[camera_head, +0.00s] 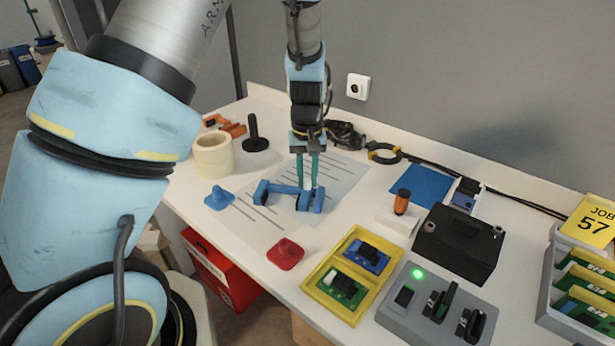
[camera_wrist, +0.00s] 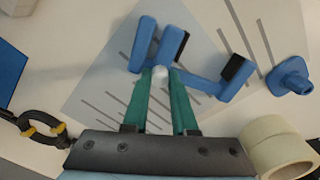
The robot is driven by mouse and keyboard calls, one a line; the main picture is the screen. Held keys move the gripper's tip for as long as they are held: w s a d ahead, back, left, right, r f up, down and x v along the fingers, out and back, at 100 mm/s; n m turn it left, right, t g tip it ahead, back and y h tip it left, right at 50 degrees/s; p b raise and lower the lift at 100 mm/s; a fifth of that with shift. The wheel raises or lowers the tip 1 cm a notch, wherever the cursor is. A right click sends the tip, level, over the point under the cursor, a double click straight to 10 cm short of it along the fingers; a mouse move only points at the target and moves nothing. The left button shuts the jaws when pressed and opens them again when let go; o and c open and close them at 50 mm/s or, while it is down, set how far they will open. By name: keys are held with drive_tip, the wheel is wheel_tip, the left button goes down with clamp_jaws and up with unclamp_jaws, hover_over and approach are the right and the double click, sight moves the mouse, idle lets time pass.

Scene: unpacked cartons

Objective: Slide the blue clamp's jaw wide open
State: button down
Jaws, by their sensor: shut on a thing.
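The blue clamp (camera_head: 285,188) lies on a lined sheet on the bench. Its bar joins one jaw with a black pad (camera_wrist: 236,70) to a second padded jaw (camera_wrist: 170,45), and there is a clear gap between the two pads. Another blue upright part (camera_wrist: 143,42) stands beside the second jaw. My gripper (camera_head: 308,186) points down at this second jaw, away from the first one. In the wrist view its green fingers (camera_wrist: 160,76) close around a small pale peg (camera_wrist: 160,72) at that jaw. The fingers partly hide the grip.
A blue knobbed piece (camera_head: 219,198) and a red one (camera_head: 285,253) lie near the clamp. Tape rolls (camera_head: 213,156) and a black-handled tool (camera_head: 254,132) stand behind left. A yellow tray (camera_head: 319,294) and a black box (camera_head: 457,243) stand right. The sheet (camera_head: 342,180) has bare room around the clamp.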

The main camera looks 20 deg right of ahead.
sight(310, 180)
drive_tip(key=shift+d, duration=0.1)
idle(0.4)
drive_tip(key=shift+s+d+r+p, duration=0.1)
drive_tip(key=shift+s+d+p, duration=0.1)
drive_tip(key=shift+p, duration=0.1)
drive_tip(key=c, duration=0.7)
unclamp_jaws()
wheel_tip(310, 180, up, 11)
drive_tip(key=shift+f+b, duration=0.2)
drive_tip(key=shift+b, duration=0.4)
